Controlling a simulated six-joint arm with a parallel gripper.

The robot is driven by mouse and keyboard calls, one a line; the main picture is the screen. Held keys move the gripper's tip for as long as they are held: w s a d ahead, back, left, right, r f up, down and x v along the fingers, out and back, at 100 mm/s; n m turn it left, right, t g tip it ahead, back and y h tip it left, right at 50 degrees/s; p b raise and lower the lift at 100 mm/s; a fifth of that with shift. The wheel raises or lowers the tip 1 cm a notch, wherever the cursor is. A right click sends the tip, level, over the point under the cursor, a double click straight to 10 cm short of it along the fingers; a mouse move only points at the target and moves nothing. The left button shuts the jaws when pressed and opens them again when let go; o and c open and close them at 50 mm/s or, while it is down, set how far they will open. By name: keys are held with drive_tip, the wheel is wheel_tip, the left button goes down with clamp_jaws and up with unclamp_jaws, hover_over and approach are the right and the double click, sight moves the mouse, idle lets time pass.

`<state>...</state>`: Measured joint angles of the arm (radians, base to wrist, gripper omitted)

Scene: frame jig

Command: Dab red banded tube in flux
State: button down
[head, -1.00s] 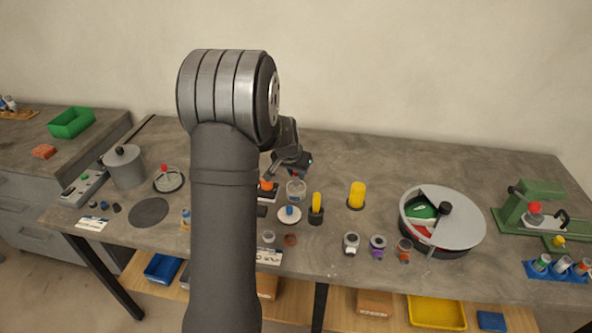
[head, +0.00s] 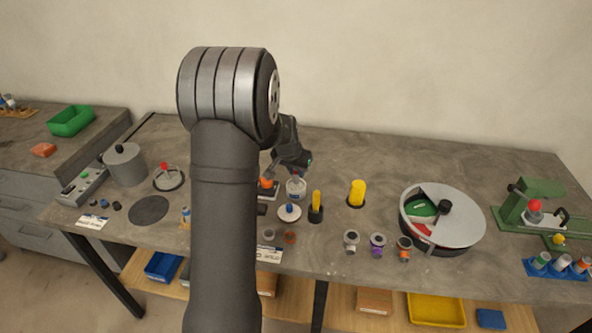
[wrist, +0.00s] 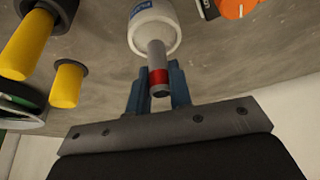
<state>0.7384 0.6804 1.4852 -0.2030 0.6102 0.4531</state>
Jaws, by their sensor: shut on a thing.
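My gripper (wrist: 160,88) has two blue fingers shut on a grey tube with a red band (wrist: 159,77). The tube's near end sticks out between the fingers. Its far end meets the mouth of a white flux jar with a blue label (wrist: 143,15); how deep it reaches inside I cannot tell. The tube is too small to make out there.
An orange knob (head: 266,183) is just left of the jar. A yellow cylinder (head: 357,193) and a round lidded drum (head: 455,215) are to the right. Bench behind is clear.

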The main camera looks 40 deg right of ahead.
sight(295, 175)
drive_tip(key=shift+f, duration=0.15)
drive_tip(key=shift+f, duration=1.7)
idle(2.0)
idle(0.8)
drive_tip(key=shift+r, duration=3)
